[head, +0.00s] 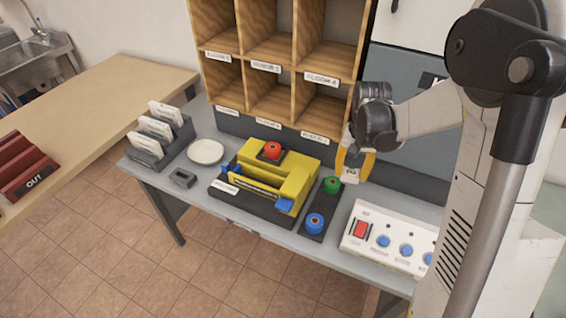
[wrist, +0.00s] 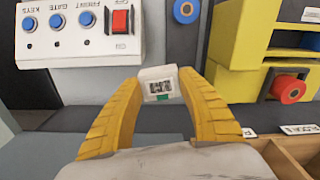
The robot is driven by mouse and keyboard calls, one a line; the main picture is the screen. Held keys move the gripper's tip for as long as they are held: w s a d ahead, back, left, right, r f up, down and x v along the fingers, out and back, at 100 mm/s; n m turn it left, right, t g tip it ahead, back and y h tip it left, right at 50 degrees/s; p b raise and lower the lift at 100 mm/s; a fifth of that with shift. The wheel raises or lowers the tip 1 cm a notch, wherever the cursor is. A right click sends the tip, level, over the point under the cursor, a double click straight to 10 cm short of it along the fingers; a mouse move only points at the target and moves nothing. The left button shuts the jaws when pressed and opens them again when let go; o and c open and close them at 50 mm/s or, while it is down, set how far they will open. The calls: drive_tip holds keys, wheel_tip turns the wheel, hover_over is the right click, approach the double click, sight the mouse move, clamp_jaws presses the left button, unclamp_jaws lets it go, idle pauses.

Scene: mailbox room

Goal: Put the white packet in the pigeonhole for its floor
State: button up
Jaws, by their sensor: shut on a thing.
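My gripper (head: 352,172) has yellow fingers and is shut on the white packet (wrist: 158,90), just in front of the right side of the pigeonholes. The packet is small and white, with a dark printed code and a green mark; its floor cannot be read. In the wrist view, the packet sits between the two fingertips of my gripper (wrist: 158,92). The wooden pigeonholes (head: 268,50) stand on the back of the bench with white floor labels. One label (head: 321,79) seems to read floor 4; the others are too small to read surely. A pigeonhole edge also shows in the wrist view (wrist: 285,150).
A card rack (head: 148,160) and white dish (head: 206,151) are at left. The pigeonholes look empty.

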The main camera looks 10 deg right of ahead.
drive_tip(key=d+m, duration=0.2)
drive_tip(key=d, duration=0.2)
drive_tip(key=b, duration=0.7)
approach(350, 208)
wheel_tip(350, 208, down, 7)
drive_tip(key=shift+f, duration=0.1)
drive_tip(key=shift+f, duration=0.1)
drive_tip(key=o, duration=1)
drive_tip(key=shift+c, duration=0.2)
